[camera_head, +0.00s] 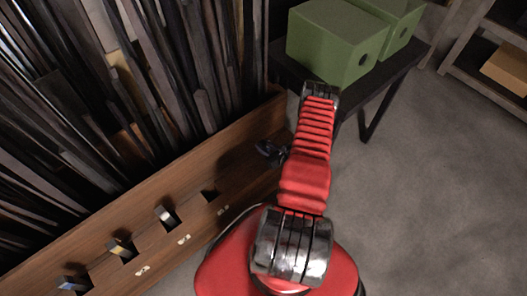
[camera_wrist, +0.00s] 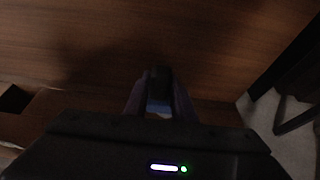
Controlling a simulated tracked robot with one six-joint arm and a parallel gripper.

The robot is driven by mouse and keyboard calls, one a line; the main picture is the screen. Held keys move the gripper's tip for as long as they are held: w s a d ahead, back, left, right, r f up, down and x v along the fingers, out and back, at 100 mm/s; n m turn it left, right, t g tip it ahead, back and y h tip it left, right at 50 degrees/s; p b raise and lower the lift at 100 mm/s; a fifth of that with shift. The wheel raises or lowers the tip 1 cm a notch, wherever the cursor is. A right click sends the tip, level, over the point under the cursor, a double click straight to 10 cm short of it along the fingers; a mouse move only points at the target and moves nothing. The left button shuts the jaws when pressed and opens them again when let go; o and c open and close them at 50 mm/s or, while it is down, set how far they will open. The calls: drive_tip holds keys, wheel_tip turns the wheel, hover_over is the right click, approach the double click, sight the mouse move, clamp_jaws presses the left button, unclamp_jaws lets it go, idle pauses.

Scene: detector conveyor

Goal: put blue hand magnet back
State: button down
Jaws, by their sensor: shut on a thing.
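My gripper (camera_head: 270,150) is at the wooden rack's right part, mostly dark in the head view. In the wrist view my gripper (camera_wrist: 158,82) is shut on a small dark block with a bluish face, the blue hand magnet (camera_wrist: 158,104). It is held between the two fingers in front of the brown wood; whether it touches the wood cannot be told. The wooden rack (camera_head: 110,232) has a row of square slots. One dark empty slot (camera_head: 210,196) lies left of my gripper; a dark opening (camera_wrist: 14,98) shows at left in the wrist view.
Other slots hold a pale piece (camera_head: 164,213), a yellowish piece (camera_head: 120,246) and a bluish piece (camera_head: 72,284). Dark planks (camera_head: 150,70) stand behind the rack. A green box (camera_head: 330,45) sits on a dark table (camera_head: 400,70) at right. Grey floor (camera_head: 440,180) is open.

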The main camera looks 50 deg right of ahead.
drive_tip(key=shift+f, duration=2.05)
drive_tip(key=shift+f, duration=0.1)
drive_tip(key=c, duration=1.5)
unclamp_jaws()
drive_tip(key=v, duration=1.2)
